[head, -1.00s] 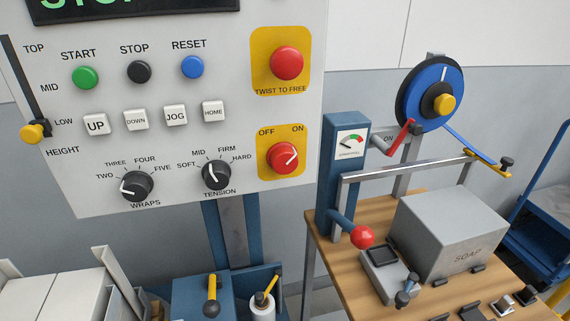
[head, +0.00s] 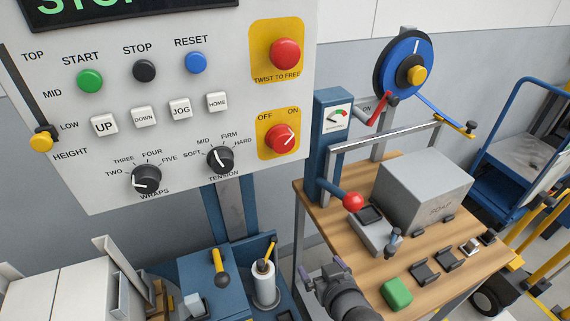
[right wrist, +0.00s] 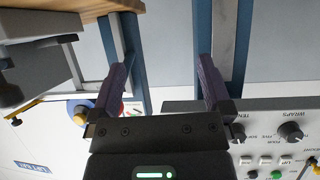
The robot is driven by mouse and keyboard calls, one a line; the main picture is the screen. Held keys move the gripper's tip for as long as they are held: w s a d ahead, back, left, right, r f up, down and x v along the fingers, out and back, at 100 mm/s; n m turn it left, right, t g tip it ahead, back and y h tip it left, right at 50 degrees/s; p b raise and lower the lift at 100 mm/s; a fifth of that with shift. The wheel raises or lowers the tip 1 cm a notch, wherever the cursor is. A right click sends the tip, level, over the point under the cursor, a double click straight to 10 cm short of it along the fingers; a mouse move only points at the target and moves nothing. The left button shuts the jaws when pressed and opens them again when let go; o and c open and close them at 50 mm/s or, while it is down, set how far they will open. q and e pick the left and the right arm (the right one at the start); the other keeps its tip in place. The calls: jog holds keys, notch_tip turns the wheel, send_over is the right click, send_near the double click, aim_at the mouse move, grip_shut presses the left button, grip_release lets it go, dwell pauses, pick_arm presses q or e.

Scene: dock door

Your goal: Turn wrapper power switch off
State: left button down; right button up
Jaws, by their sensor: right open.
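The wrapper power switch is a red rotary knob (head: 280,139) on a yellow plate marked OFF and ON, at the lower right of the grey control panel (head: 110,195). Its white mark points up and right, toward ON. My right gripper (head: 323,270) has come in at the bottom of the head view, below and right of the switch, apart from it. In the right wrist view the right gripper (right wrist: 163,68) has its purple fingers wide apart with nothing between them. That view shows the panel upside down at lower right (right wrist: 265,120); the power switch is not visible there. My left gripper is out of view.
A red emergency knob (head: 284,53) sits above the switch, and the tension dial (head: 220,159) to its left. A wooden table (head: 410,272) with a grey soap box (head: 425,190) and a red-ball lever (head: 353,202) stands at right. The space before the switch is clear.

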notch_tip(320, 180, up, 10)
jog(key=w+a+t+y+p, duration=0.1)
jog(key=w+a+t, duration=0.1)
jog(key=w, duration=0.1)
jog(key=n+t+y, duration=0.1)
jog(key=t+y, duration=0.1)
jog(key=t, duration=0.1)
send_near(285, 145)
jog(key=x, duration=0.9)
jog(key=shift+w+a+f+b, duration=0.1)
jog(key=shift+w+a+b, duration=0.15)
jog(key=shift+w+b, duration=0.1)
jog(key=c, duration=1.2)
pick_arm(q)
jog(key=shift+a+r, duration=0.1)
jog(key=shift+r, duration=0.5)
